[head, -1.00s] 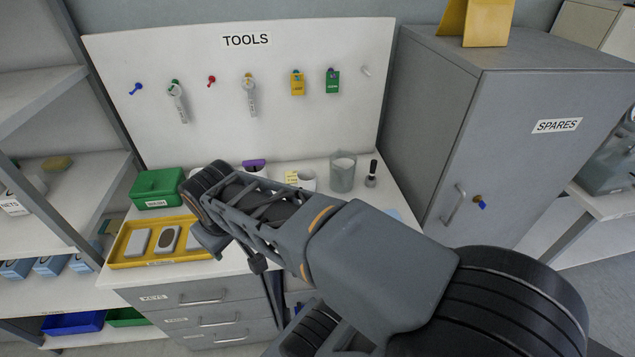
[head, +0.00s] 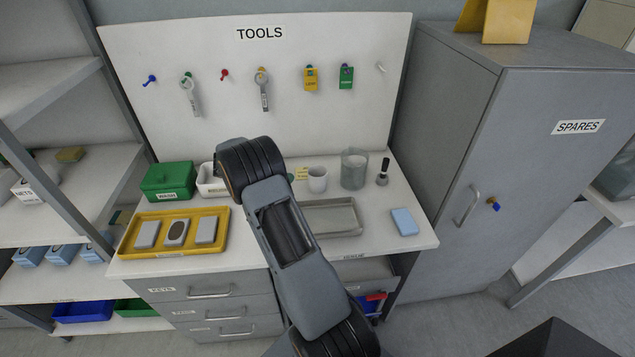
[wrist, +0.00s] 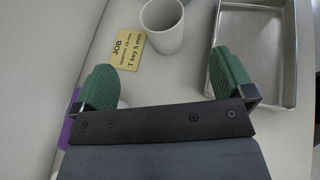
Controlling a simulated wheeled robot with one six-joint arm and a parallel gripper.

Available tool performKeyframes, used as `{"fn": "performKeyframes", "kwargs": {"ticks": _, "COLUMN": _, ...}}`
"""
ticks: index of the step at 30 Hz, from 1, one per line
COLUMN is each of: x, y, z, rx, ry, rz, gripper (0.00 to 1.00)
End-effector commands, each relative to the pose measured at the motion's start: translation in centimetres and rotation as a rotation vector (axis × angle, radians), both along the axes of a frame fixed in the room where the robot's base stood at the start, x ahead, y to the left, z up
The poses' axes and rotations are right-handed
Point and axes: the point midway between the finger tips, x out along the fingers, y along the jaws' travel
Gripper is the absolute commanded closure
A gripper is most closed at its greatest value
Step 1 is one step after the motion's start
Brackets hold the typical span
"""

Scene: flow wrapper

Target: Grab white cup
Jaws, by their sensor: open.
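A white cup (head: 317,179) stands upright on the workbench in the head view, between a yellow job card and a clear beaker. It also shows in the wrist view (wrist: 166,32) at the top, ahead of my gripper and between the lines of its two fingers. My gripper (wrist: 165,80) has green pads set wide apart, with nothing between them but bench top. The cup is beyond the fingertips and apart from them.
The yellow job card (wrist: 126,48) lies left of the cup. A metal tray (head: 333,217) is in front of it, a glass beaker (head: 354,169) right of it. A green box (head: 168,181), yellow tray (head: 222,232) and blue block (head: 405,222) also occupy the bench.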

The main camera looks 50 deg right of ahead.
Motion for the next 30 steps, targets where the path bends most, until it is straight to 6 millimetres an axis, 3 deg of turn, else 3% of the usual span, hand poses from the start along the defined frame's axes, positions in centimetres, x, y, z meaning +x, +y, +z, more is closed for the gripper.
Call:
{"fn": "performKeyframes", "kwargs": {"ticks": 12, "x": -2.1, "y": -6.0, "z": -2.9, "rx": -0.011, "ry": 0.029, "rz": 0.005, "gripper": 0.0}}
{"fn": "performKeyframes", "kwargs": {"ticks": 30, "x": -4.0, "y": -9.7, "z": -4.6, "rx": -0.009, "ry": 0.028, "rz": 0.005, "gripper": 0.0}}
